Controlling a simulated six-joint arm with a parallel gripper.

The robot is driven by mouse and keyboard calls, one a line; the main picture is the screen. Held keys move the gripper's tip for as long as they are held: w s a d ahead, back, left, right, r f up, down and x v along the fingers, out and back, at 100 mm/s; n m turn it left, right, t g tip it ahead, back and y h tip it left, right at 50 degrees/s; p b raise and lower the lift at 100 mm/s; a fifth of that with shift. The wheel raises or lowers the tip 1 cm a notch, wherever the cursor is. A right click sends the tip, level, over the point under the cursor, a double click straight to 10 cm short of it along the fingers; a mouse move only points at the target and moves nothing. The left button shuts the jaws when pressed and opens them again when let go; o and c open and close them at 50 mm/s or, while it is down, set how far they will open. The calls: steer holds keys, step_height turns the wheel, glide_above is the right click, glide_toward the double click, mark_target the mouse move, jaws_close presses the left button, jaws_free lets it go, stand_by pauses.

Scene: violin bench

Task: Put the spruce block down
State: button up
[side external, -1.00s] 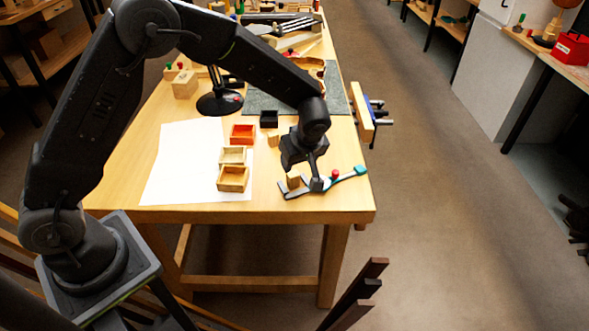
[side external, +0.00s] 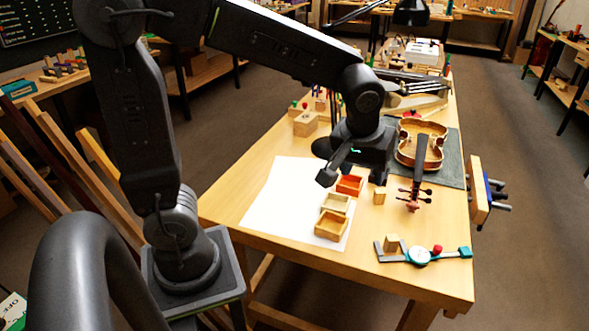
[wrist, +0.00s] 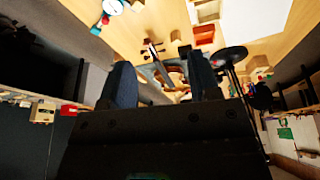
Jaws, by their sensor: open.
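A small pale wooden block (side external: 392,243), which looks like the spruce block, rests at the left end of a dial gauge (side external: 420,254) at the table's near right. A similar small block (side external: 379,196) stands farther back, beside the small boxes; I cannot tell the two woods apart. My gripper (side external: 350,180) is raised behind both blocks, apart from the one at the gauge. In the wrist view my gripper (wrist: 160,82) has its two dark fingers apart, with no block seen held between them.
A violin body (side external: 418,143) lies on a dark mat, with a scroll and pegs (side external: 414,197) in front. A vise (side external: 480,190) is at the right edge. The front left table is clear.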

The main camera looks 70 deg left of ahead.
steer(key=s+r+m+t+h, duration=0.1)
steer(key=s+r+m+t, duration=0.1)
steer(key=s+m, duration=0.5)
steer(key=s+r, duration=0.1)
steer(key=s, duration=0.5)
steer(key=shift+s+a+t+h, duration=0.2)
steer(key=shift+s+t+h, duration=0.1)
steer(key=shift+s+h, duration=0.1)
steer(key=shift+c, duration=0.3)
